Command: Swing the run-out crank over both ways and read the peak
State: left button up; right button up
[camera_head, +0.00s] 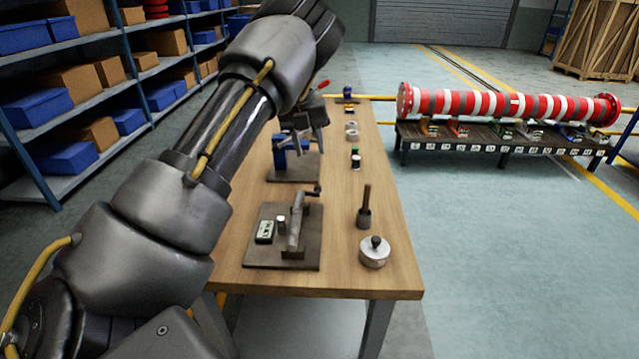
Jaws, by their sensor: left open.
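The run-out fixture is a flat grey base plate (258,255) at the near left of the wooden bench. A grey bar or shaft (296,222) is mounted on it, with a small dark crank-like end (317,192) at its far side. A small gauge with a pale display (264,232) stands at its left; its reading is too small to make out. My left arm reaches in from the left and bends down over the bench. My left gripper (310,125) is open, beyond the fixture and above a blue vise-like device (280,155), apart from the crank. My right gripper is out of view.
On the bench (385,215) stand a round metal pot with a black knob (374,252), an upright rod in a cup (364,210) and small parts farther back. Shelves (60,105) line the left. A red-and-white striped cylinder (500,104) lies over a dark rack at right.

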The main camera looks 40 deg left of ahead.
pick_arm(q)
jog(key=f, duration=0.3)
jog(key=d+f, duration=0.1)
jog(key=f, duration=0.2)
jog(key=w+f, duration=0.1)
jog(key=f, duration=0.2)
jog(key=shift+d+f, duration=0.15)
jog(key=shift+f+p, duration=0.3)
jog(key=shift+f, duration=0.35)
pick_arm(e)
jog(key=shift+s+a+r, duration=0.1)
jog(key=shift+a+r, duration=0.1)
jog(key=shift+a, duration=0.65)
pick_arm(q)
jog(key=shift+c, duration=0.4)
grip_shut()
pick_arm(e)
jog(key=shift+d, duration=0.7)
